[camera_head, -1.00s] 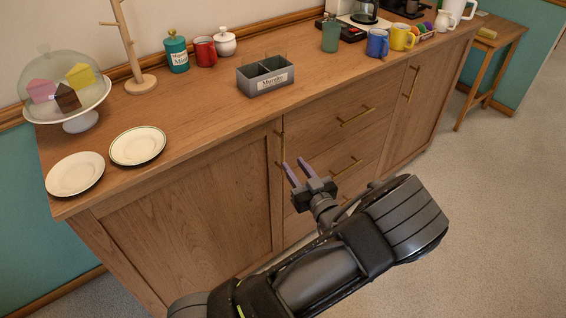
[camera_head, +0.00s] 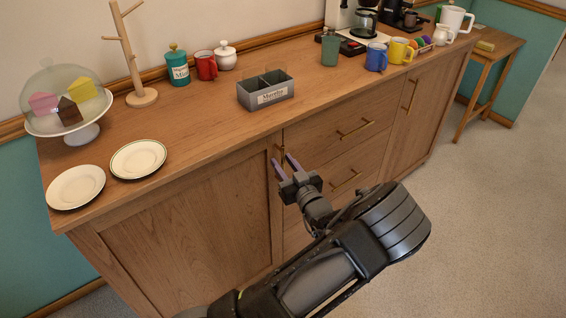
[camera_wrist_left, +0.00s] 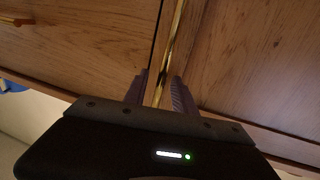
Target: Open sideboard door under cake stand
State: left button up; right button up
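The sideboard's left door (camera_head: 195,228), below the cake stand (camera_head: 76,128), is closed. Its vertical brass handle (camera_head: 281,148) is at the door's right edge, partly hidden by my gripper in the head view. My left gripper (camera_head: 283,166) is open at this handle, its purple fingers pointing at the door front. In the left wrist view the brass handle (camera_wrist_left: 171,50) runs down between the two parted fingers (camera_wrist_left: 163,92), and I cannot tell whether they touch it. My right gripper is not in view.
Drawers with brass handles (camera_head: 355,128) and a right door (camera_head: 408,115) are beside the left door. Two plates (camera_head: 76,187), a grey box (camera_head: 265,90), mugs and a wooden mug tree (camera_head: 141,97) stand on top. The carpet (camera_head: 470,220) in front is clear.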

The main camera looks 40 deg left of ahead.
pick_arm(q)
jog(key=shift+w+a, duration=0.1)
jog(key=shift+a, duration=0.15)
grip_shut()
dwell(1.4)
